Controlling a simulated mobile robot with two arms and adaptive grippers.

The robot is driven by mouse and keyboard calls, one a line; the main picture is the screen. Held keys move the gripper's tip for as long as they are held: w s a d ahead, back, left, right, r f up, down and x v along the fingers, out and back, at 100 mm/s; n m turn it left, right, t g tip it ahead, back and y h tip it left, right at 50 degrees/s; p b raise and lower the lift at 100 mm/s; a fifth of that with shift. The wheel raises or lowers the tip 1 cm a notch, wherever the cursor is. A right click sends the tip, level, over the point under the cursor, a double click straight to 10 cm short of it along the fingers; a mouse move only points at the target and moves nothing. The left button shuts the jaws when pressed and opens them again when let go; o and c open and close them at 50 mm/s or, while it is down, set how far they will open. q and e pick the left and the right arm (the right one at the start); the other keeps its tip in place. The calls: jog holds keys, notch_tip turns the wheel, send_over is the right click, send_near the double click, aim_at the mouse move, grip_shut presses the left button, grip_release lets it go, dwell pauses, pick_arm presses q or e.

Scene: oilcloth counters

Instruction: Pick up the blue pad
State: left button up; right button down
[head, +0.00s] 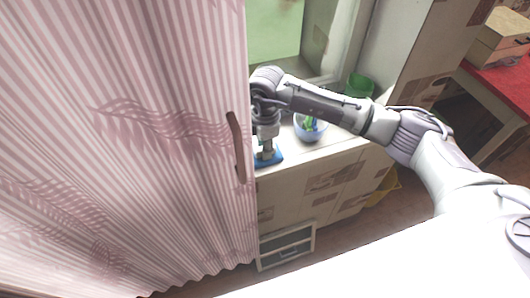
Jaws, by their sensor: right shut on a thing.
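The blue pad (273,157) lies at the front edge of the white counter, just right of the striped cupboard. My right gripper (266,152) points down onto it and is shut on it. The gripper and wrist cover part of the pad, so its full outline is hidden. I cannot tell whether the pad is lifted off the surface. My left gripper is not in view.
A tall pink-striped cupboard (130,120) with a brown handle (236,146) stands close on the left. A blue bowl (309,131) with green contents is right of the gripper. A green container (358,86) stands farther back. A red-topped table (505,85) carries a box (497,40).

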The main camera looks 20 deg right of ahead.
jog(key=shift+r, duration=0.1)
jog(key=shift+r+b, duration=0.3)
jog(key=shift+r, duration=0.3)
notch_tip(320, 180, up, 3)
jog(key=shift+f+b, duration=0.2)
jog(key=shift+b, duration=0.35)
jog(key=s+d+r+b, duration=0.2)
jog(key=s+d+r, duration=0.5)
jog(key=s, duration=0.2)
jog(key=shift+s, duration=0.15)
